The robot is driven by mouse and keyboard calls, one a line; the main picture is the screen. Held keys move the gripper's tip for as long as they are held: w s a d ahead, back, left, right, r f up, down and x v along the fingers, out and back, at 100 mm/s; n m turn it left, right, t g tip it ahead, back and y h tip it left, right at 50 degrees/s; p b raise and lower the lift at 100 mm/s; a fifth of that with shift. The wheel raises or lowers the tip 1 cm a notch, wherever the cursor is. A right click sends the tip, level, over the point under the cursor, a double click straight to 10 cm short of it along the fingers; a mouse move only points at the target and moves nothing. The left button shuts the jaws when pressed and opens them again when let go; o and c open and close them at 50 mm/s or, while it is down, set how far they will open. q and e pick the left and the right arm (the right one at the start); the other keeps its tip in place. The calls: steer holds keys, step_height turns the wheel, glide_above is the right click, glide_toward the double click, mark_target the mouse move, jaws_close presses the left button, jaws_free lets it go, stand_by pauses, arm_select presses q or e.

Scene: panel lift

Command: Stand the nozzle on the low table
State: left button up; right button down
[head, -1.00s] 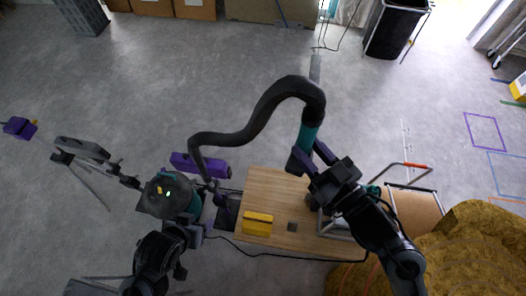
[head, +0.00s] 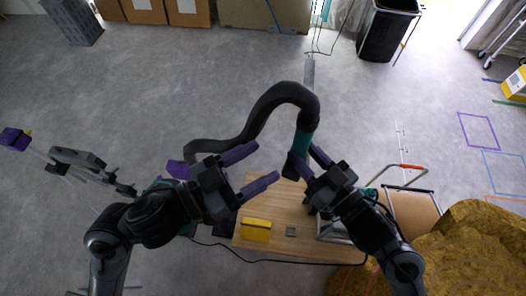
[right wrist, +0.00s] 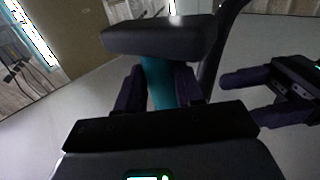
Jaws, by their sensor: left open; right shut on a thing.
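My right gripper (head: 302,156) is shut on the teal grip of the nozzle (head: 303,144), held above the low table (head: 280,192). A thick black hose (head: 283,93) arches from the grip toward the left. In the right wrist view, the teal grip of the nozzle (right wrist: 158,82) sits between the fingers, with a wide dark grey block at its end. My left gripper (head: 266,161) is open and empty, left of the nozzle and pointing at it. It also shows in the right wrist view (right wrist: 236,98), apart from the nozzle. The hose's lower end is hidden behind my left arm.
A yellow box (head: 256,230) and a small grey square (head: 291,231) are on the table. A metal frame (head: 335,232) stands at its right end. Yellow insulation (head: 465,245) lies at lower right. A cable runs along the table's near edge. The table's middle looks bare.

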mark_target(298, 139)
arm_select(q)
steer(key=x, duration=0.8)
steer(key=r+x, duration=0.1)
steer(key=x, duration=0.3)
stand_by(0.3)
steer(key=shift+f, duration=0.1)
steer(key=c, duration=1.1)
jaws_close()
arm_select(e)
steer(key=c, duration=1.1)
jaws_free()
steer(key=o, duration=0.5)
steer(key=shift+c, duration=0.2)
